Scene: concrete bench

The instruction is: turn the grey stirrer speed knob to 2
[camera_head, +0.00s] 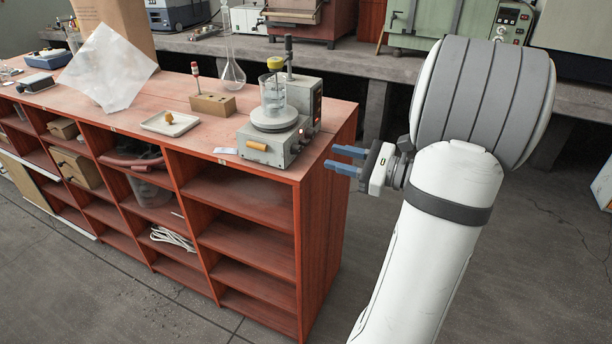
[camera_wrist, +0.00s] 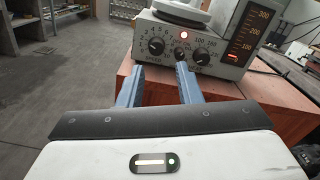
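The hotplate stirrer (camera_head: 277,147) stands near the right end of the red bench, with a beaker (camera_head: 272,97) on its round plate. In the wrist view its control panel (camera_wrist: 173,29) faces me. The speed knob (camera_wrist: 156,46) is the dark, round left-hand knob, ringed by numbers; its pointer is too small to read surely. My gripper (camera_wrist: 160,68) is open and empty, its two blue fingers pointing toward the panel, apart from the knob. In the head view my gripper (camera_head: 335,158) is just right of the bench end, beside the stirrer.
A second round knob (camera_wrist: 202,57) sits right of the speed knob, with a smaller control (camera_wrist: 181,53) between and a lit red lamp (camera_wrist: 184,34) above. A wooden block (camera_head: 212,105) and white tray (camera_head: 170,123) lie left of the stirrer. Open floor lies right of the bench.

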